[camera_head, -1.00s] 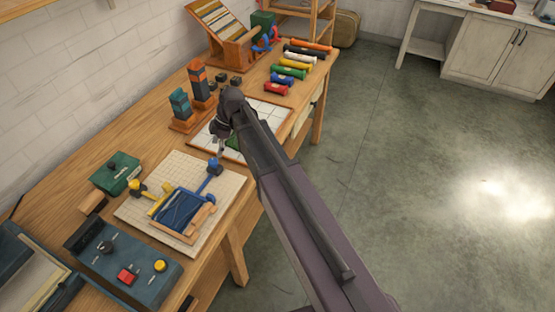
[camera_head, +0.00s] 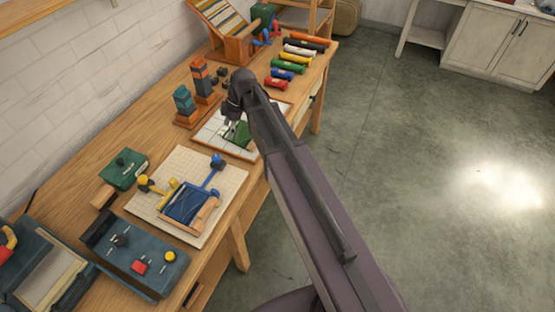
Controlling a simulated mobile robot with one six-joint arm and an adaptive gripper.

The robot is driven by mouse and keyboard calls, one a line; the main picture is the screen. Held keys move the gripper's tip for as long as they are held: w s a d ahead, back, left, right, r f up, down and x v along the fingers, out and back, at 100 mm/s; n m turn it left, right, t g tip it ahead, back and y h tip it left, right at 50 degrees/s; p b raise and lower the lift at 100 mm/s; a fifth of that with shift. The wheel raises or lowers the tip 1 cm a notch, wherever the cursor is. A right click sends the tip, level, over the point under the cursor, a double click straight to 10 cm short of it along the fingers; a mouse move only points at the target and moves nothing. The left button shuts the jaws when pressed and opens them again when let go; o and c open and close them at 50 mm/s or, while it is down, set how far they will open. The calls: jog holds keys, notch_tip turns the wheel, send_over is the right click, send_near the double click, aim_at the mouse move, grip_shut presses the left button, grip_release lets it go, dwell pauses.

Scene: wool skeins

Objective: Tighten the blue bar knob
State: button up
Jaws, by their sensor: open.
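The blue knob (camera_head: 217,161) sits at the far end of a blue bar (camera_head: 210,181). The bar runs up from a blue frame (camera_head: 186,205) on a pale gridded board (camera_head: 232,178). A yellow bar with a yellow knob (camera_head: 144,183) reaches left from the same frame. My gripper (camera_head: 229,127) is open, pointing down over a white tiled board (camera_head: 206,138), beyond the knob in the picture and apart from it. Its fingers are small and partly merge with the green piece behind them.
A green piece (camera_head: 243,136) lies on the tiled board. Dark orange-topped blocks (camera_head: 200,78) stand left of my gripper. Coloured rolls (camera_head: 291,67) lie at the back. A green box (camera_head: 124,169) and a blue panel with knobs (camera_head: 145,258) are nearer. My arm crosses the table's right edge.

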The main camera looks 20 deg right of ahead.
jog(key=s+d+f+m+h+b, duration=0.2)
jog(key=s+d+f+m+h, duration=0.2)
jog(key=s+d+m, duration=0.8)
jog(key=shift+s+d+m+b, duration=0.3)
jog(key=shift+s+m, duration=1.4)
jog(key=shift+m, duration=1.3)
jog(key=shift+a+f, duration=0.1)
jog(key=shift+a, duration=0.05)
dwell(0.7)
